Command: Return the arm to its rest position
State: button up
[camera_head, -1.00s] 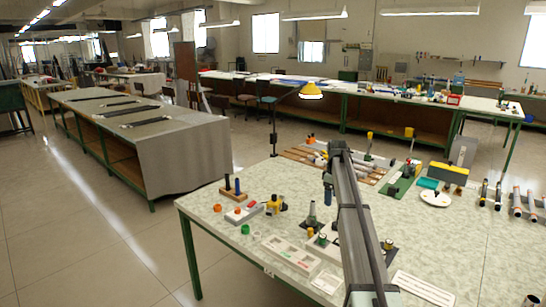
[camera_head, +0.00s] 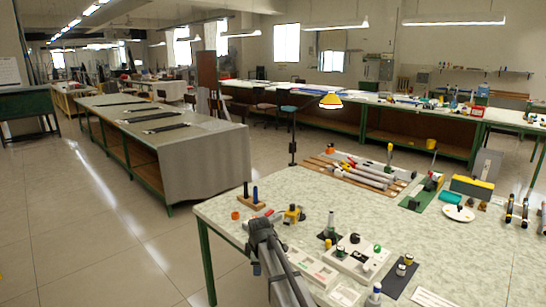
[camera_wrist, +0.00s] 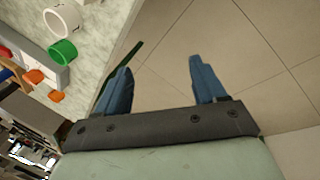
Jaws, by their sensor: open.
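My arm (camera_head: 275,260) reaches up from the bottom of the head view, at the near left part of the speckled worktable (camera_head: 425,222). My gripper (camera_wrist: 160,72) shows in the wrist view with its two blue fingers wide apart and nothing between them. Tiled floor (camera_wrist: 215,30) lies behind and to the right of the fingers. In the head view the fingers are mostly hidden or too small to make out.
A white ring (camera_wrist: 62,20), a green ring (camera_wrist: 62,52) and orange pieces (camera_wrist: 33,76) lie left of the fingers. A peg block (camera_head: 251,203) and rod rack (camera_head: 360,173) are on the worktable. A covered bench (camera_head: 200,155) stands beyond the floor aisle.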

jog(key=s+d+f+m+g, duration=0.25)
jog(key=s+d+f, duration=0.25)
jog(key=s+f, duration=0.4)
jog(key=s+d+f+m+g+h, duration=0.1)
jog(key=s+d+f+m, duration=0.35)
jog(key=s+f, duration=0.4)
jog(key=s+d+f+m+g, duration=0.2)
jog(key=s+d+f, duration=0.4)
jog(key=f, duration=0.5)
jog(key=s+d+f+m+g, duration=0.1)
jog(key=s+d+f+m, duration=0.1)
jog(key=s, duration=0.9)
jog(key=s+d+f+m+g, duration=0.2)
jog(key=s+f+m, duration=0.2)
jog(key=s, duration=0.7)
jog(key=s+d+f+m+g, duration=0.2)
jog(key=s+d+f+m, duration=0.1)
jog(key=s, duration=0.8)
jog(key=shift+s+f+m, duration=0.15)
jog(key=shift+f+m, duration=0.15)
jog(key=shift+f, duration=0.55)
jog(key=shift+d, duration=0.1)
